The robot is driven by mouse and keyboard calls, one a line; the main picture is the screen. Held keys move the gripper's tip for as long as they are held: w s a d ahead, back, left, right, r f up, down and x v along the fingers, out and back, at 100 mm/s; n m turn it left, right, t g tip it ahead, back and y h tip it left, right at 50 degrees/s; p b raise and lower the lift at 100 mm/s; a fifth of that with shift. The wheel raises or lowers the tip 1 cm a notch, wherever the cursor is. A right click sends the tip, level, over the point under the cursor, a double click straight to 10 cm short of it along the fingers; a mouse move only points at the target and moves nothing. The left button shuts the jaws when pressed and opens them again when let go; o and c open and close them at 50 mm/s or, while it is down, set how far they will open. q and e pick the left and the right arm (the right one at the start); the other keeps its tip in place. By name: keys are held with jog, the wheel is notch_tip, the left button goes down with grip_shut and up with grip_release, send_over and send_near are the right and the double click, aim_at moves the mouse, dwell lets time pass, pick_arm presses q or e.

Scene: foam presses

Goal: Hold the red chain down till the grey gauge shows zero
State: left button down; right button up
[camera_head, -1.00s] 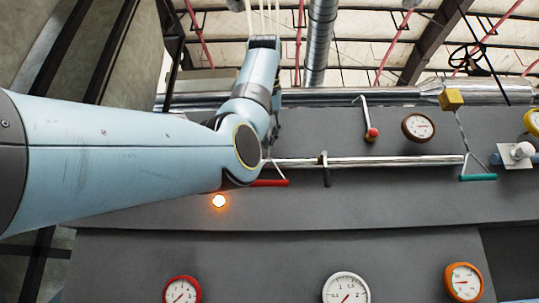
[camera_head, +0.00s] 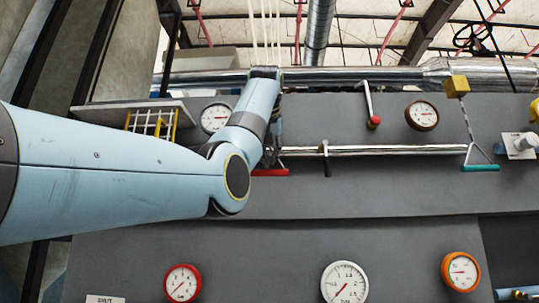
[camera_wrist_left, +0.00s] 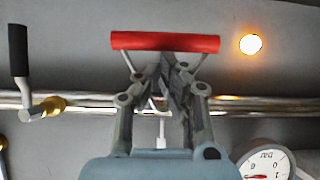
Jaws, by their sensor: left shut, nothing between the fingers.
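The red chain's pull handle, a red bar (camera_head: 270,172), hangs from the wall pipe just below my left gripper in the head view. In the left wrist view the red bar (camera_wrist_left: 165,41) spans the top, on two slanting stays. My left gripper (camera_head: 274,138) is partly hidden by its own arm; in the left wrist view its fingers (camera_wrist_left: 168,75) are shut and empty, in line with the stays, close to the bar. I cannot tell whether they touch. A pale grey-rimmed gauge (camera_head: 215,117) is left of my wrist; in the left wrist view its dial (camera_wrist_left: 264,162) is cut off. My right gripper is not in view.
A teal-handled chain (camera_head: 480,168) and a red-knobbed lever (camera_head: 370,105) are to the right. Other gauges are brown (camera_head: 421,115), red (camera_head: 182,284), white (camera_head: 345,283) and orange (camera_head: 460,271). A lit lamp (camera_wrist_left: 250,44) is near the bar. A yellow rack (camera_head: 152,123) is left.

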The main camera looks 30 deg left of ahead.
pick_arm(q)
notch_tip(320, 180, down, 7)
jog(key=b, duration=0.5)
jog(key=shift+r, duration=0.15)
jog(key=shift+s, duration=0.1)
dwell(0.9)
dwell(1.7)
